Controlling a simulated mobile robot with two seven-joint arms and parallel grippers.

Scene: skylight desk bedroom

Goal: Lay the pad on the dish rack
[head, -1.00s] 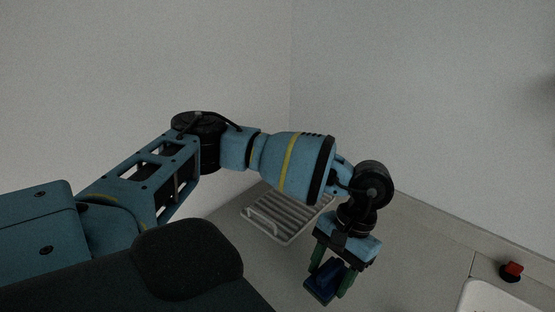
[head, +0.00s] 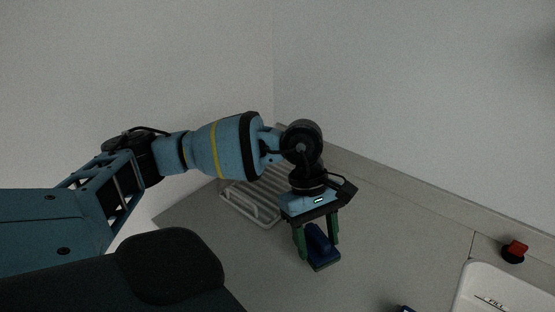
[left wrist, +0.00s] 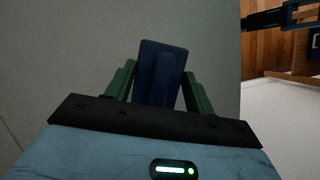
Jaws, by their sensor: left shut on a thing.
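The pad (head: 322,246) is a dark blue slab. My left gripper (head: 319,250) is shut on it and holds it tilted, pointing down over the grey counter. In the left wrist view the pad (left wrist: 161,72) stands between the two green fingers. The dish rack (head: 243,206) is a pale wire rack with parallel bars, on the counter near the wall corner. It lies left of the gripper in the head view, partly hidden by my left forearm and wrist. The pad is apart from the rack.
A red knob on a black base (head: 514,251) stands by the wall at the right. A white appliance (head: 507,292) marked "FILL" is at the lower right. A small dark blue piece (head: 406,309) shows at the bottom edge.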

